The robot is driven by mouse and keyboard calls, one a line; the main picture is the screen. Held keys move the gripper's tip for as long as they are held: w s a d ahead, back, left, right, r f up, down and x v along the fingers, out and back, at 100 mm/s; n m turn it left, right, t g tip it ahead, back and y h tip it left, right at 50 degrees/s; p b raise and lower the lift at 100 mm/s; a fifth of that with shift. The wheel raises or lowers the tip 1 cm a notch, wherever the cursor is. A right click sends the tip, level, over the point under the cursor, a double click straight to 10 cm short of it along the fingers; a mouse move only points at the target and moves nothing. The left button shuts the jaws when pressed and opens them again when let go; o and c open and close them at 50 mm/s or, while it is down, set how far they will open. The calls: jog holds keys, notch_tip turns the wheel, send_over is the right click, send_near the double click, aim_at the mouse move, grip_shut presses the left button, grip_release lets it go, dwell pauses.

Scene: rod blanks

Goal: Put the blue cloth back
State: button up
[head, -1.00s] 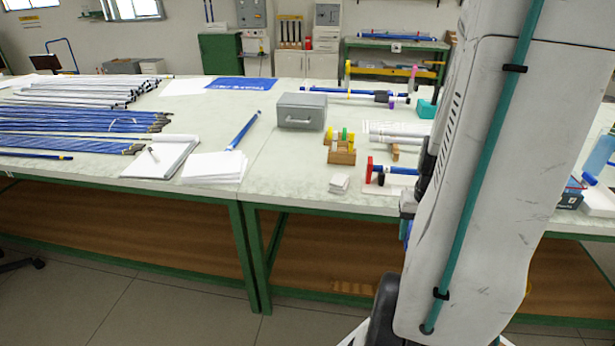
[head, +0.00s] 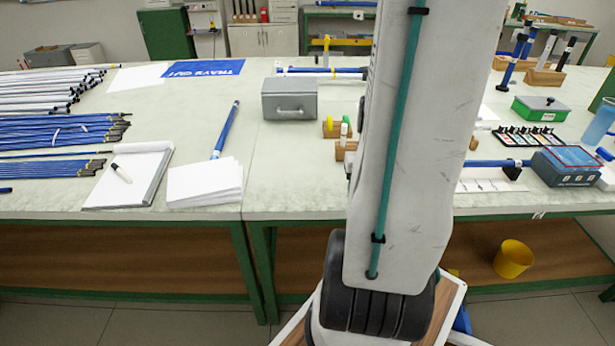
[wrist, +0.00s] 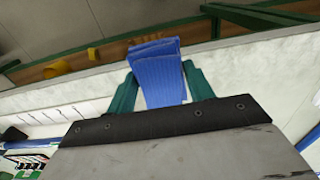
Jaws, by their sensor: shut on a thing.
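In the wrist view the blue cloth (wrist: 158,72) is a folded, ribbed blue bundle. My gripper (wrist: 162,88) has its two green fingers shut on either side of it. The cloth is held by the front edge of the white-topped table (wrist: 238,65). Whether it touches the table I cannot tell. In the head view my arm link hides the gripper, and I cannot make out the held cloth there.
The table (head: 300,205) carries a grey box (head: 290,98), a notepad (head: 130,178), paper sheets (head: 205,183), a blue case (head: 565,166) and a green box (head: 540,108). A yellow bucket (head: 513,259) is on the lower shelf. Clear tabletop lies before the grey box.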

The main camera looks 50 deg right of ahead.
send_over(320, 186)
jog(key=s, duration=0.1)
jog(key=shift+a+f, duration=0.15)
jog(key=shift+f, duration=0.55)
jog(key=f, duration=0.1)
jog(key=w+f, duration=0.1)
jog(key=shift+f, duration=0.75)
jog(key=shift+f, duration=0.15)
jog(key=o, duration=0.9)
jog(key=shift+o, duration=0.2)
